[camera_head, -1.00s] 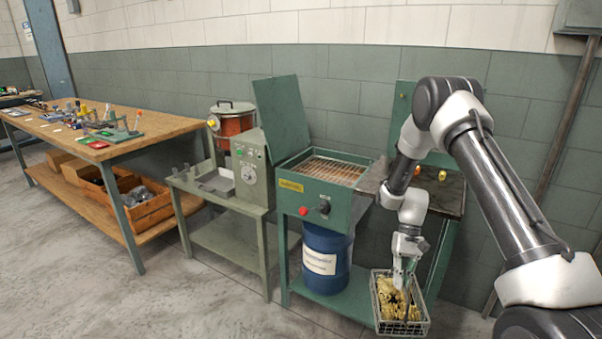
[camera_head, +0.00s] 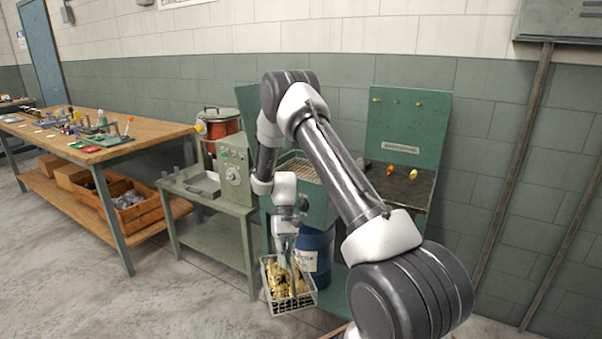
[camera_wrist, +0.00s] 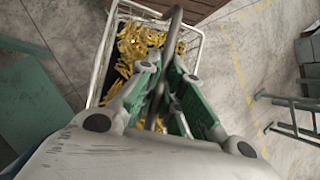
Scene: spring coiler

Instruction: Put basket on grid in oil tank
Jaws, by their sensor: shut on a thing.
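My gripper (camera_head: 290,262) is shut on the handle of a wire basket (camera_head: 312,303) and holds it hanging, off the floor. The basket holds many gold-coloured parts. In the wrist view the basket rim (camera_wrist: 196,40) and its grey handle (camera_wrist: 174,30) show, with the handle between the fingers (camera_wrist: 160,88). The green oil tank (camera_head: 316,207) stands behind my arm, with a grid (camera_head: 300,168) across its open top. My arm hides much of the tank and its lid. The basket hangs in front of the tank and lower than its top.
A blue drum (camera_head: 318,243) stands under the tank. A green machine table (camera_head: 205,205) is left of it, with an orange pot (camera_head: 222,122) behind. A wooden workbench (camera_head: 150,130) stands further left. A green-backed station (camera_head: 405,125) is at right. The floor at front left is clear.

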